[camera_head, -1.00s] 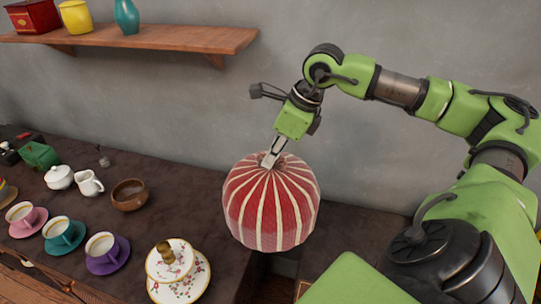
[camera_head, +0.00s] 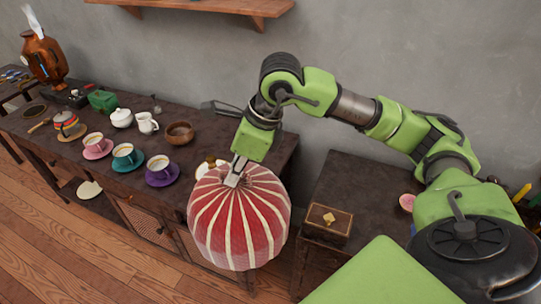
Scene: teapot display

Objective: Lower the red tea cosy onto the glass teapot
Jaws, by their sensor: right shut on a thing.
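The red tea cosy (camera_head: 238,220) is a round, ribbed dome with cream stripes. My right gripper (camera_head: 235,174) is shut on the top of the cosy, and the cosy hangs from it, roughly upright. In the picture the cosy covers the right front edge of the long dark cabinet. I cannot make out the glass teapot; it may be hidden behind the cosy or out of view. My left gripper is not in view.
The long cabinet (camera_head: 50,147) bears cups on saucers, a white creamer (camera_head: 146,124), a wooden bowl (camera_head: 179,133) and a copper urn (camera_head: 45,60). A floral stand (camera_head: 203,168) is mostly hidden by the cosy. A box (camera_head: 326,224) sits on the right-hand cabinet (camera_head: 362,190).

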